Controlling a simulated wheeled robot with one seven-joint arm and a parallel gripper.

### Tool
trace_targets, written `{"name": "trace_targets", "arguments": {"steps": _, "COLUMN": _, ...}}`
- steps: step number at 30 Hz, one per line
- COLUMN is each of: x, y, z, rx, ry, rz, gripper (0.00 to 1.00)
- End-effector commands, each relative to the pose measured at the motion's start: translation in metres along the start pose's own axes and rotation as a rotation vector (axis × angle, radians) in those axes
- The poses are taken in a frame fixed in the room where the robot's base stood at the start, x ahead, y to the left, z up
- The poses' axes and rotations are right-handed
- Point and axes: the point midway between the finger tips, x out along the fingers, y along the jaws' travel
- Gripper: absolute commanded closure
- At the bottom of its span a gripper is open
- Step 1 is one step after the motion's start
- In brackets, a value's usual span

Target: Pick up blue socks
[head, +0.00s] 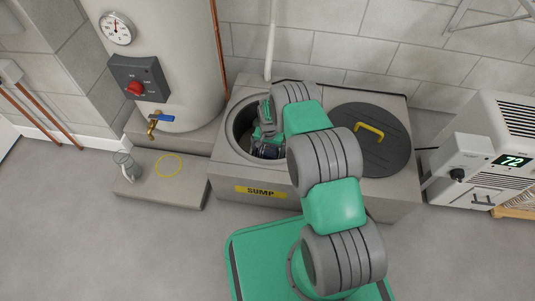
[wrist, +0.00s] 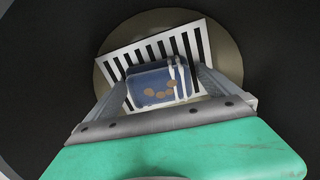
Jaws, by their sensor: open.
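The blue socks (wrist: 155,83) appear in the wrist view as a blue bundle with tan spots and white bands at its right end. They lie on a white slotted grate (wrist: 192,42) down in the sump's round opening. My gripper (wrist: 160,80) is open, with one finger to the left and one to the right of the bundle. I cannot tell whether the fingers touch it. In the head view my gripper (head: 266,138) reaches down into the open left hole of the sump box (head: 226,172). The socks are not clearly visible there.
The dark hole wall surrounds my gripper closely. A round black lid (head: 372,140) with a yellow handle covers the box's right side. A water heater (head: 165,60) stands left, a glass (head: 124,165) sits on a low slab (head: 190,192), and a white dehumidifier (head: 485,150) stands right.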

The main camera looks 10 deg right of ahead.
Motion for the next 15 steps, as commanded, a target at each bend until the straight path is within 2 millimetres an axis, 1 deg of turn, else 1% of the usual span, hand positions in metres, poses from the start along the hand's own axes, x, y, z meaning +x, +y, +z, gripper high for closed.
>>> {"name": "trace_targets", "arguments": {"steps": 2, "x": -0.0005, "y": 0.0003, "z": 0.0004, "rx": 0.0, "ry": -0.001, "rz": 0.0, "gripper": 0.02}}
{"name": "trace_targets", "arguments": {"steps": 15, "x": -0.0005, "y": 0.0007, "z": 0.0006, "rx": 0.0, "ry": -0.002, "rz": 0.001, "gripper": 0.38}}
